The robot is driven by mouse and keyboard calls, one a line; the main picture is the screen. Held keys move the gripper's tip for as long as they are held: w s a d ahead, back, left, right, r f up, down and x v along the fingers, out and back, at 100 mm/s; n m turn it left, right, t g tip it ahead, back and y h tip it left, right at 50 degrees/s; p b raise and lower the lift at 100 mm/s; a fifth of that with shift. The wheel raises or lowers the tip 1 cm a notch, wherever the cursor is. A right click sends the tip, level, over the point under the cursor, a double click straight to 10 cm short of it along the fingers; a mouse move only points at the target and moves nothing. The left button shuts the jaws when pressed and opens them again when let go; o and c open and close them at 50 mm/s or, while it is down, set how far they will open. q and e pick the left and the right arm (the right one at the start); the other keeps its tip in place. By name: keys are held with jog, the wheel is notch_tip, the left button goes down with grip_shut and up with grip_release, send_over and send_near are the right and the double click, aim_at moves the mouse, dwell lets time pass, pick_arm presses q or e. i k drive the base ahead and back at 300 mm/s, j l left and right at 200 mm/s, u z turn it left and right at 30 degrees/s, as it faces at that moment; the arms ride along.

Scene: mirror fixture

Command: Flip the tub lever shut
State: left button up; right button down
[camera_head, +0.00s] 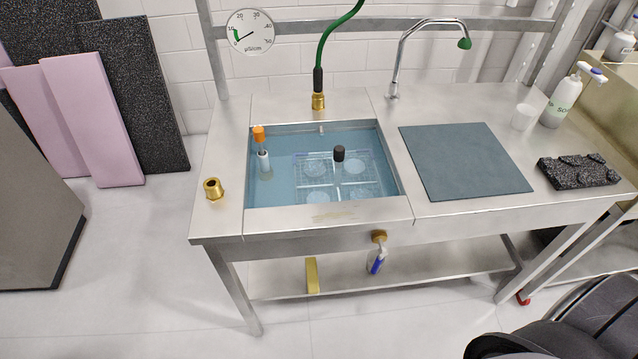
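The tub (395,178) is a water-filled basin set into a steel bench. Below its front edge a brass fitting (379,236) leads to a small metal valve (370,265) with a blue lever (377,262). The lever slants downward, close along the valve body. It is small here, and I cannot tell whether the valve is open or shut. Neither of my grippers is in view, and nothing touches the lever.
A yellow bar (312,275) stands left of the valve, above the lower shelf (445,265). Bench legs flank this space. A brass nut (213,188), a dark mat (465,160) and a black block (578,171) lie on top. The floor in front is clear at left.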

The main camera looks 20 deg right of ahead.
aim_at(378, 262)
jog(key=z, duration=0.35)
jog(key=l+z, duration=0.15)
jog(key=z, duration=0.2)
jog(key=l+z, duration=0.1)
jog(key=z, duration=0.25)
jog(key=k, duration=0.05)
